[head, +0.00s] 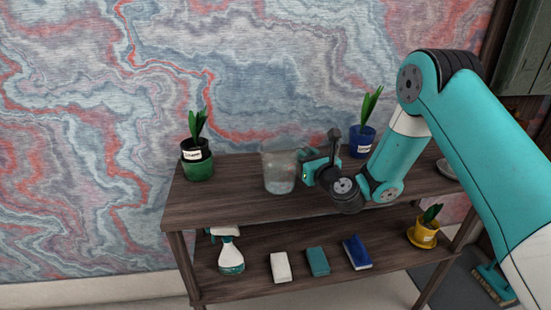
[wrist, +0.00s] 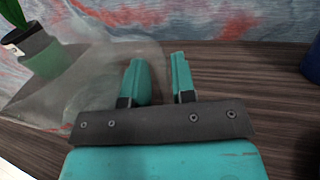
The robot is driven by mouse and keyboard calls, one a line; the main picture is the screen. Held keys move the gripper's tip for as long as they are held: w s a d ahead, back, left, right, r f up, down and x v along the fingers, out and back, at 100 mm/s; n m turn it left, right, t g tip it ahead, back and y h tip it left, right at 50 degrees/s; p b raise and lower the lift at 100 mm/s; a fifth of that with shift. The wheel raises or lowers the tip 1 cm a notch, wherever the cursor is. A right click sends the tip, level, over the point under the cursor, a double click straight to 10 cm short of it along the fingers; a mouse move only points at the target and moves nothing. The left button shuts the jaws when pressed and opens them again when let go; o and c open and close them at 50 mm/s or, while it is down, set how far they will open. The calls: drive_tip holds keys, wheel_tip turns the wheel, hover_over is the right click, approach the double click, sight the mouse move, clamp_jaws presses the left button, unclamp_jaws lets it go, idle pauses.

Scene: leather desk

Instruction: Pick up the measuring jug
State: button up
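The measuring jug (head: 279,172) is clear and see-through. It stands upright on the top board of the dark wooden shelf unit (head: 230,205), left of my gripper. In the wrist view the jug (wrist: 75,85) fills the left side as a faint, glassy shape. My gripper (head: 308,170) is at the jug's right side, low over the board. In the wrist view the two teal fingers of my gripper (wrist: 158,62) stand apart with a gap between them. The left finger overlaps the jug's clear edge; the right finger is beyond it. Whether either finger touches the jug is unclear.
A green-potted plant (head: 197,165) stands left of the jug, and a blue-potted plant (head: 362,141) behind my arm at right. The lower board holds a spray bottle (head: 231,257), several blocks or sponges and a yellow pot (head: 425,235). The board's front left is clear.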

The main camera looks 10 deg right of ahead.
drive_tip(key=shift+a, duration=0.1)
drive_tip(key=shift+d, duration=0.3)
clamp_jaws()
